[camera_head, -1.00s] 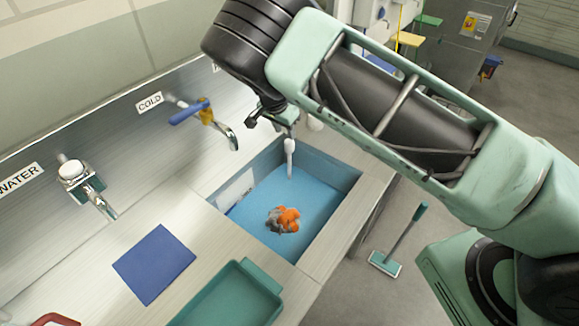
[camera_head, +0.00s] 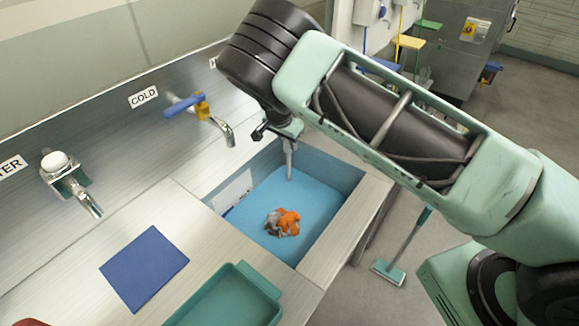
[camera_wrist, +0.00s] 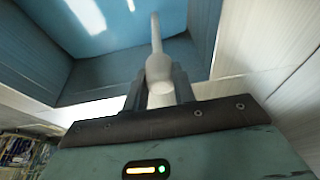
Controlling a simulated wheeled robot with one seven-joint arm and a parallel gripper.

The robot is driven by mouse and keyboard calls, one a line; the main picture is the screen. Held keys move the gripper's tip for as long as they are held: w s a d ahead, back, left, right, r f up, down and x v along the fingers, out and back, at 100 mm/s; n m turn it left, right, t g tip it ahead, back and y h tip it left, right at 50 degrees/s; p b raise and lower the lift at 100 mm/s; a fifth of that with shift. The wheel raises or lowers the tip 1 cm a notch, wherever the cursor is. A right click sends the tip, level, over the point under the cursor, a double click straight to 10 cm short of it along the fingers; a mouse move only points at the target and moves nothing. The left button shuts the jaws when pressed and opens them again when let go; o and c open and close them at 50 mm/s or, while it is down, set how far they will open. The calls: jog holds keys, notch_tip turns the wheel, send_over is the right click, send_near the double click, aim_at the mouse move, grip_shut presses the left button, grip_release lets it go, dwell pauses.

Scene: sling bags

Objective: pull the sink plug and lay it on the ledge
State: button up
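The sink (camera_head: 335,220) has a blue inside and is set into the steel counter. The plug shows in the wrist view as a pale, long-stemmed piece (camera_wrist: 158,67) with a thicker upper part. Its stem also shows in the head view (camera_head: 289,166), pointing down into the sink. My gripper (camera_head: 287,138) is over the far part of the sink. In the wrist view its dark fingers (camera_wrist: 160,88) flank the thick part closely and look shut on it. I cannot tell whether the plug's lower end touches the sink bottom. The steel ledge (camera_head: 195,205) borders the sink on the left.
An orange and grey lump (camera_head: 283,222) lies in the sink. A blue cloth or mat (camera_head: 144,267) and a green tray (camera_head: 228,300) lie on the counter. The cold tap (camera_head: 210,115) and another tap (camera_head: 72,182) jut from the wall. A squeegee (camera_head: 388,271) is on the floor.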

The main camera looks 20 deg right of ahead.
jog(key=shift+r, duration=0.15)
jog(key=shift+r+p, duration=1.6)
jog(key=shift+r, duration=1)
jog(key=shift+r+p, duration=1.1)
jog(key=shift+r, duration=0.9)
